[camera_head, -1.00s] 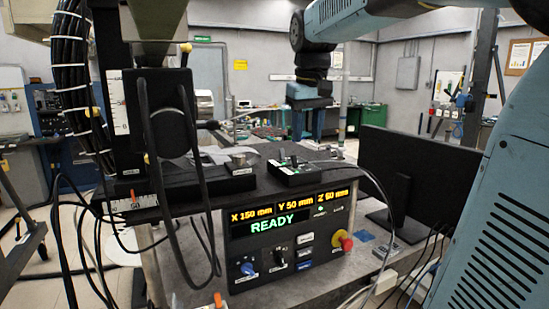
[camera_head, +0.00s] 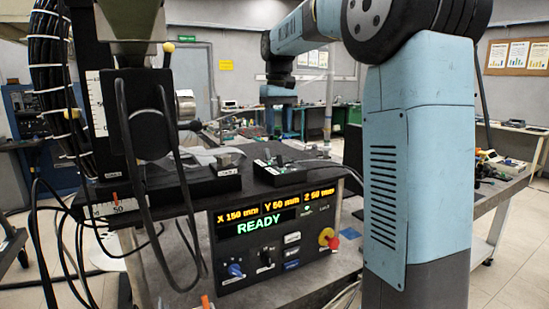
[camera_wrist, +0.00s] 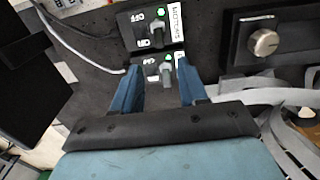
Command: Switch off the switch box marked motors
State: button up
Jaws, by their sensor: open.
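The switch box marked motors (camera_wrist: 151,29) is a black box at the top middle of the wrist view, its label turned sideways. Its grey lever (camera_wrist: 160,35) points toward the ON end, and a green light glows by the OFF end. A second, similar switch box (camera_wrist: 152,72) lies just below it in the picture, also with a green light; its label is partly hidden. My gripper (camera_wrist: 157,80) is open, its two blue fingers on either side of the second box's lever. No contact is visible. In the head view the gripper itself cannot be made out.
A black unit with a silver knob (camera_wrist: 263,42) and a grey ribbon cable lie to the right in the wrist view. In the head view a control panel (camera_head: 275,235) reads READY, with a red stop button. Black cables hang at the left.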

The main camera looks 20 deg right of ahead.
aim_at(278, 156)
notch_tip(278, 156, down, 10)
jog(key=shift+r, duration=0.15)
dwell(0.4)
